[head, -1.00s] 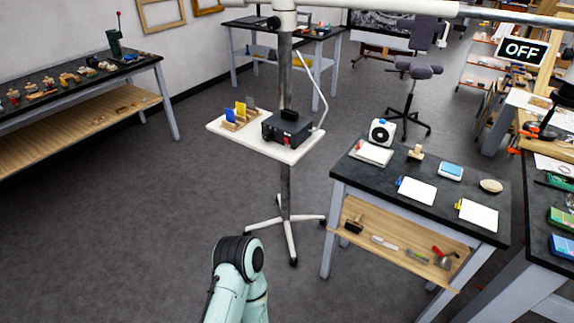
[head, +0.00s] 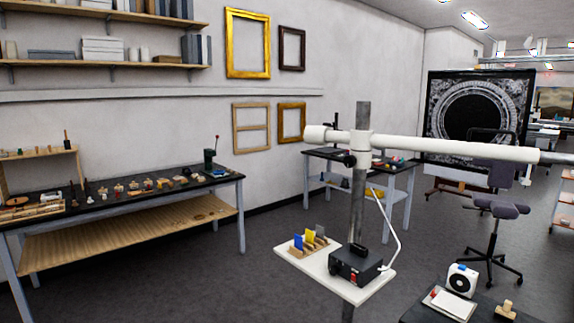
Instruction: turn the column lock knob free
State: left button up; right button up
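A grey metal column (head: 361,116) stands upright at right of centre. A white collar (head: 356,146) sits around it and carries a long white horizontal boom (head: 450,148). A small black knob (head: 349,160) sticks out low on the collar's left side, and a dark upright part shows just above it. The knob is too small to tell how tightly it is set. Neither of my grippers is in view.
The column carries a white shelf (head: 292,262) with a black box (head: 357,266) and colored cards in holders. A dark workbench (head: 150,200) runs along the left wall. A black-topped table (head: 415,312) stands at lower right. Open grey floor lies between bench and column.

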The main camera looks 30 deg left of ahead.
aim_at(350, 160)
jog(key=u, duration=0.55)
jog(key=i+j+z, duration=0.1)
jog(key=j, duration=0.25)
jog(key=i+j+z, duration=0.1)
jog(key=i+j, duration=0.35)
jog(key=j, duration=0.3)
jog(key=i+j+z, duration=0.15)
jog(key=j, duration=0.2)
jog(key=i+j+z, duration=0.1)
jog(key=j, duration=0.3)
jog(key=i+j+z, duration=0.1)
jog(key=i+j, duration=0.15)
jog(key=j, duration=0.15)
